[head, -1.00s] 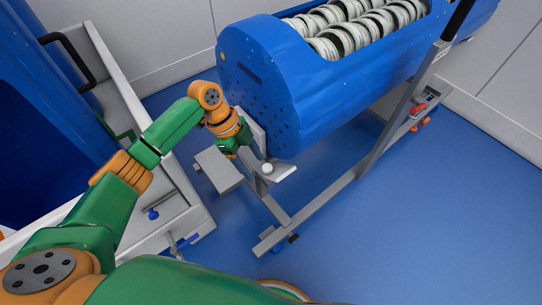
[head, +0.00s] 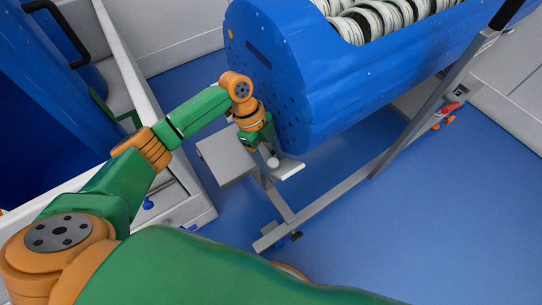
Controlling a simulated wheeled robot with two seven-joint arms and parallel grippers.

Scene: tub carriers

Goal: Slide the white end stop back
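A small white round knob (head: 272,163) sits by a pale flat plate (head: 291,169) on the carrier, below the near end of the blue tub (head: 300,75). I take this white part to be the end stop. My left gripper (head: 264,149) points down just behind and above the knob. Its fingers are dark and small here, so I cannot tell whether they touch the knob or are open. The wrist hides part of the tub's end face. My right gripper is not in view.
The tub holds several white ring-shaped rolls (head: 385,18). A grey box (head: 227,157) is left of the gripper. The carrier's grey metal frame (head: 330,210) runs along the blue floor. A white-edged unit (head: 130,75) stands at left. The floor at right is open.

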